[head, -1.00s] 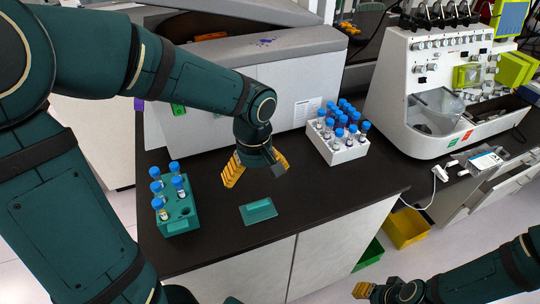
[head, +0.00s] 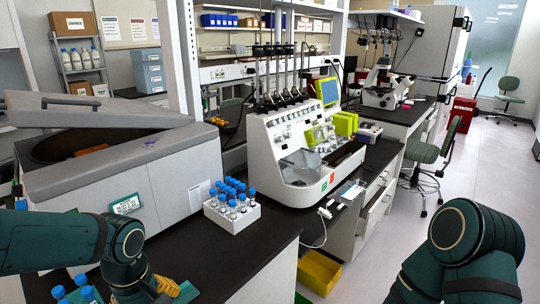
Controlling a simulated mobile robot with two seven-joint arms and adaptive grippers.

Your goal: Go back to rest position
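My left arm comes in from the left edge, low in the head view. Its gripper (head: 158,286) is at the bottom edge, above the black bench, with yellow fingers partly cut off by the frame; I cannot tell whether it is open or shut. A small teal block (head: 187,292) shows beside the fingers at the bottom edge; I cannot tell whether they touch. My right arm is bent at the lower right, over the floor side, and its gripper is out of view.
A white rack (head: 232,217) of blue-capped tubes stands on the bench (head: 255,252). More blue caps (head: 80,290) show at the bottom left. A large grey centrifuge (head: 125,165) and a white cell processor (head: 305,150) stand behind. A yellow bin (head: 318,272) is on the floor.

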